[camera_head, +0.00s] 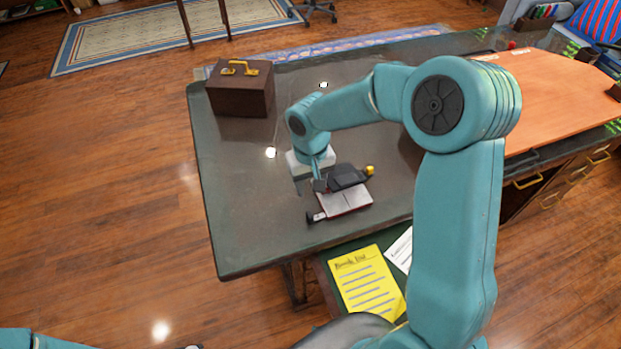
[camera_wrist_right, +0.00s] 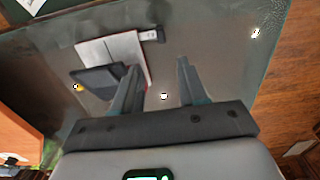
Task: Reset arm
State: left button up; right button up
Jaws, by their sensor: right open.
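My right arm reaches over the dark glossy desk (camera_head: 240,170) in the head view. My right gripper (camera_head: 319,180) points down beside a white, red-edged book (camera_head: 348,200) and a black object (camera_head: 347,177) with a yellow end. In the right wrist view the gripper (camera_wrist_right: 159,66) is open, with nothing between its fingers. The book (camera_wrist_right: 115,48) and black object (camera_wrist_right: 98,78) lie by the left finger, partly hidden by it. Whether the finger touches them is unclear. Part of my left arm shows at the bottom left of the head view; its gripper is out of view.
A brown box with a yellow handle (camera_head: 240,90) stands at the desk's far left corner. A small black-and-white item (camera_head: 316,216) lies by the book. A yellow sheet (camera_head: 366,282) lies below the near edge. An orange-topped surface (camera_head: 545,95) is at right. The desk's left side is clear.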

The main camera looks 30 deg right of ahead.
notch_tip(320, 180, up, 2)
jog(key=shift+r, duration=0.1)
jog(key=shift+a, duration=0.1)
dwell(0.4)
